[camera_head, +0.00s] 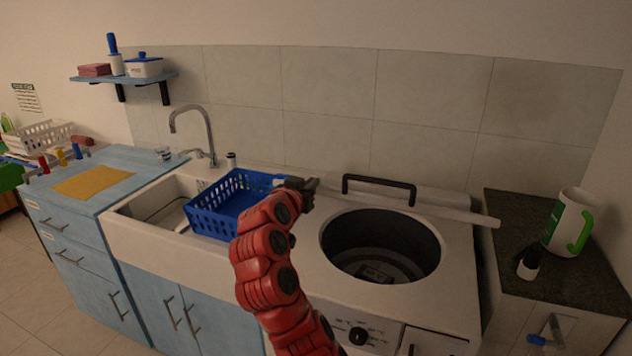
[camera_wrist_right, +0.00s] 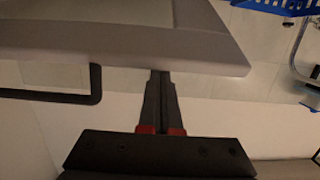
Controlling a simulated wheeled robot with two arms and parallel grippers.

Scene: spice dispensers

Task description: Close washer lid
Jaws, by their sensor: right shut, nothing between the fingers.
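The washer (camera_head: 455,275) has a round dark opening (camera_head: 350,240) with its drum showing. Its lid (camera_head: 450,212) stands raised behind the opening, seen nearly edge-on, with a black bar handle (camera_head: 380,181). My right gripper (camera_head: 308,186), on the red arm, is shut and empty at the lid's left end. In the right wrist view, the shut fingers (camera_wrist_right: 161,78) are at the edge of the pale lid (camera_wrist_right: 120,40), with the handle (camera_wrist_right: 60,97) to their left. I cannot tell whether they touch the lid. My left gripper is out of view.
A blue basket (camera_head: 215,205) stands by the sink, left of my right arm, below the faucet (camera_head: 205,130). Right of the washer, a dark counter holds a white and green mug (camera_head: 562,222) and a small dark-and-white bottle (camera_head: 528,262). A tiled wall is behind.

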